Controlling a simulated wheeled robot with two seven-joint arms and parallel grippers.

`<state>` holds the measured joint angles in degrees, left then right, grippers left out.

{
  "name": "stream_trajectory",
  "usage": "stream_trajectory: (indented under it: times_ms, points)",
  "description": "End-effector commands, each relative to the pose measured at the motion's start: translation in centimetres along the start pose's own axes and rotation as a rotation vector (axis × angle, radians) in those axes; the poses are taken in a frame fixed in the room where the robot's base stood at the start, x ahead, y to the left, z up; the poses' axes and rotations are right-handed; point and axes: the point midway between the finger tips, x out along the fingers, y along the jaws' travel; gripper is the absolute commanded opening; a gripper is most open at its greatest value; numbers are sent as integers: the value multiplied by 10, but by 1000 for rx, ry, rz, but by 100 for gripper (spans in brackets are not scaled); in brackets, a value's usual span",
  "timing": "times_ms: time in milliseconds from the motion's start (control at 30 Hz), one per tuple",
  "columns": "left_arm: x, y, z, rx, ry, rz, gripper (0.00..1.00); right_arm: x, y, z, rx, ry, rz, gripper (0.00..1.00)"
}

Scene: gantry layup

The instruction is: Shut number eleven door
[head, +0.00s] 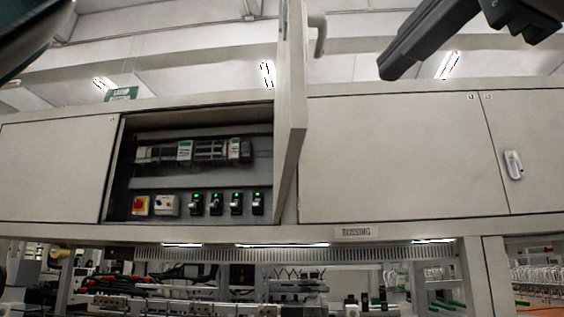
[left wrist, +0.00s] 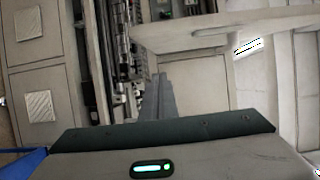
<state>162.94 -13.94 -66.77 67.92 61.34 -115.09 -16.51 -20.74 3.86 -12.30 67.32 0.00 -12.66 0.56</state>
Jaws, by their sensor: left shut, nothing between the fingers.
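One cabinet door (head: 291,115) stands wide open in the head view, edge-on, at the right side of an open compartment (head: 165,180). Its grey handle (head: 318,35) sticks out on the right face. I cannot read a number on it. My left gripper (head: 388,68) is at the upper right, to the right of the door and apart from it, shut and empty. In the left wrist view the shut fingers (left wrist: 159,82) point toward the door (left wrist: 240,32), which crosses the upper part. My right gripper is not in view.
A crowded work area lies below.

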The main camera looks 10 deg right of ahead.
Motion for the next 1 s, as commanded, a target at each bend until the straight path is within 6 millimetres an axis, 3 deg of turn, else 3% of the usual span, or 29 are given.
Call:
stream_trajectory:
  times_ms: [567, 833, 1000]
  points:
    - [-1, -3, 1, 0, -6, -7, 0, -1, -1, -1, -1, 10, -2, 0]
    - [26, -5, 1, 0, -6, -4, 0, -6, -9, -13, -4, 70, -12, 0]
    - [52, -6, 2, 0, -6, -5, 0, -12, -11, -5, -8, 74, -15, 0]
